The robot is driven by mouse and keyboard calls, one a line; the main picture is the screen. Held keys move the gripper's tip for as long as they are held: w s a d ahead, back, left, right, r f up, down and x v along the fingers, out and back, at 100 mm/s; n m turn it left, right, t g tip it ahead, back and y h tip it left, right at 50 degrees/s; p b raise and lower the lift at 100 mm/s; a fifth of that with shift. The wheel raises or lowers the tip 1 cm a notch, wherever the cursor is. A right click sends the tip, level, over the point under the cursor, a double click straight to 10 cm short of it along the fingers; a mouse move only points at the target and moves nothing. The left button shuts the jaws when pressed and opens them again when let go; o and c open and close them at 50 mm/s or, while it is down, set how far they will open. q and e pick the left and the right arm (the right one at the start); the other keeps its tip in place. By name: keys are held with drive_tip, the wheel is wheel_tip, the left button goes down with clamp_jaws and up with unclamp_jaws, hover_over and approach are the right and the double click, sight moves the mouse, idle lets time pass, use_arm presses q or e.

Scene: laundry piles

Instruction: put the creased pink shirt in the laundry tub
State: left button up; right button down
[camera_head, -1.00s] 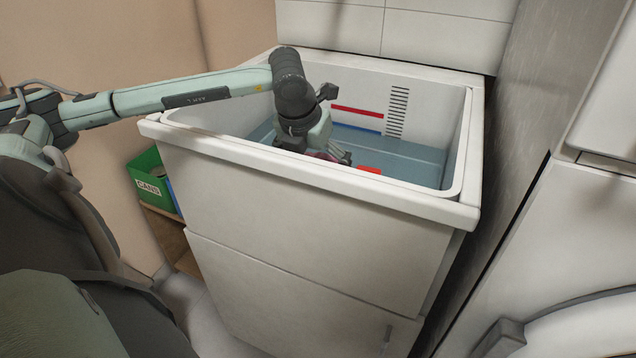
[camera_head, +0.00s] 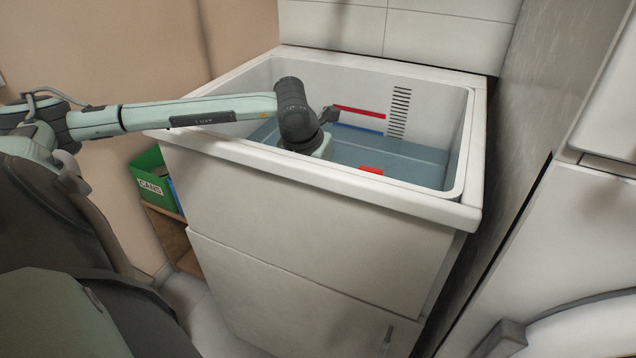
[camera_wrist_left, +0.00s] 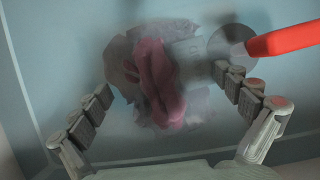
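The laundry tub (camera_head: 440,206) is a white basin in a cabinet, with blue-grey water inside. My left arm reaches over its rim and down into it; the tub's front wall hides the gripper's fingers in the head view. In the left wrist view my left gripper (camera_wrist_left: 163,82) has its fingers spread wide. The pink shirt (camera_wrist_left: 165,85) lies crumpled between and beyond them, looking blurred as if under water, inside the tub. No finger visibly pinches it. The shirt is hidden in the head view. My right gripper is in neither view.
A red object (camera_head: 370,170) is in the tub near the front wall; its red end (camera_wrist_left: 285,40) shows in the wrist view. A green bin marked CANS (camera_head: 150,180) stands left of the cabinet. White tiles and a grey panel border the tub.

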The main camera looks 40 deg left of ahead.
use_arm(q)
drive_tip(key=shift+r, duration=0.1)
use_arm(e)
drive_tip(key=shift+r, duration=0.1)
use_arm(q)
drive_tip(key=shift+s+r, duration=0.1)
drive_tip(key=shift+r, duration=0.25)
drive_tip(key=v, duration=1.1)
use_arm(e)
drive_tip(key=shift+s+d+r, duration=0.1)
use_arm(q)
drive_tip(key=shift+r, duration=0.1)
